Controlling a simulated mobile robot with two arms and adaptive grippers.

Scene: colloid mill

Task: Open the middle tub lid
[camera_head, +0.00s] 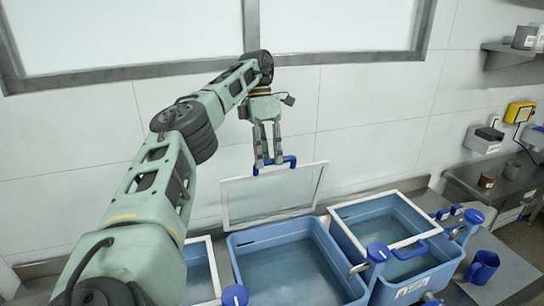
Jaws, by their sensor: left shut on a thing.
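The middle tub (270,239) is blue and open at the top, with liquid visible inside. Its lid (276,196), a clear panel in a white frame, stands tilted up steeply at the tub's back edge near the wall. My left gripper (268,163) points down and is shut on the lid's blue handle (284,164) at the raised edge. My right gripper is out of view.
The right tub (420,284) has a white-framed lid (342,231) lying over it, with a blue handle (411,250). A left tub (200,272) is partly hidden by my left arm. Blue-knobbed valves (378,252) stand between tubs. A blue jug (482,267) stands at right.

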